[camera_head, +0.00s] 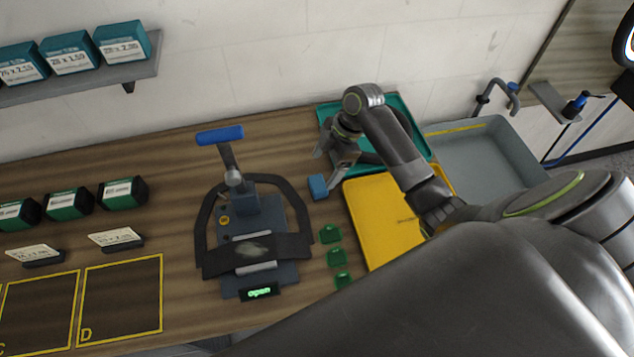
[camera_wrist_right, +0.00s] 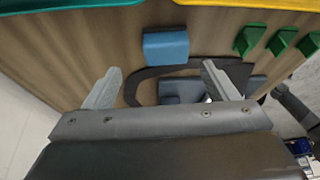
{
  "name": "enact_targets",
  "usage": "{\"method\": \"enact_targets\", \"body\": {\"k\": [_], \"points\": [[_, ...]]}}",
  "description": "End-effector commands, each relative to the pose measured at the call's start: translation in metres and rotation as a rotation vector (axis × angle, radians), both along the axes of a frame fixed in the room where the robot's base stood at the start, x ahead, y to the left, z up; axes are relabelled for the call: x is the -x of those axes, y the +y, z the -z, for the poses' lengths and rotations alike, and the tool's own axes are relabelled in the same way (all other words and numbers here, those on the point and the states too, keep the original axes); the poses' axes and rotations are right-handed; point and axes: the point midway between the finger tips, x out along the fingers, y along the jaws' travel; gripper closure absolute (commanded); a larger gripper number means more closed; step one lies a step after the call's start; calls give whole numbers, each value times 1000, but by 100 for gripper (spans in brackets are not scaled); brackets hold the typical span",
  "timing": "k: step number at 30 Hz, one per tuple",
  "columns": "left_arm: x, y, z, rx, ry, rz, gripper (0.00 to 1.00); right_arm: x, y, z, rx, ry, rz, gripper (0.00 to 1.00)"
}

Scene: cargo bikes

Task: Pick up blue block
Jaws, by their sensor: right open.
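The blue block (camera_head: 318,187) sits on the wooden bench, just left of the yellow tray. My right gripper (camera_head: 328,169) is close above and beside it, near the teal tray. In the right wrist view the block (camera_wrist_right: 166,47) lies just beyond the fingertips, roughly centred across the gap. The right gripper (camera_wrist_right: 160,71) is open, with nothing between its fingers, and no contact with the block shows. My left gripper is not in view.
A clamp fixture (camera_head: 258,238) with a blue-handled lever (camera_head: 219,135) and a dark strap stands left of the block. Several green pieces (camera_head: 336,257) lie below it. The yellow tray (camera_head: 376,222) and teal tray (camera_head: 331,112) flank the right side; a grey sink (camera_head: 487,160) lies beyond.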

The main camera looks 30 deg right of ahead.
Motion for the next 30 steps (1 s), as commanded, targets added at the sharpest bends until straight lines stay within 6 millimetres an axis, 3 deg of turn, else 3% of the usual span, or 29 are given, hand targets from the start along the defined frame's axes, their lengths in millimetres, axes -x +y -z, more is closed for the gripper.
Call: {"method": "enact_targets", "body": {"k": [3, 6, 13, 18, 27, 30], "points": [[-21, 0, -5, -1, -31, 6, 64, 0, 4, 10, 0, 1, 1, 20], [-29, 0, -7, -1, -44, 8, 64, 0, 6, 14, 0, 1, 0, 20], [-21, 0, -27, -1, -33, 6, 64, 7, 20, 38, -3, 5, 1, 20], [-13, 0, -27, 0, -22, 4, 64, 4, 25, 57, 1, 1, 1, 20], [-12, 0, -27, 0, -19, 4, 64, 4, 26, 62, 2, -1, -1, 20], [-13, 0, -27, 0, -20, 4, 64, 4, 26, 62, 2, -1, -1, 33]]}}
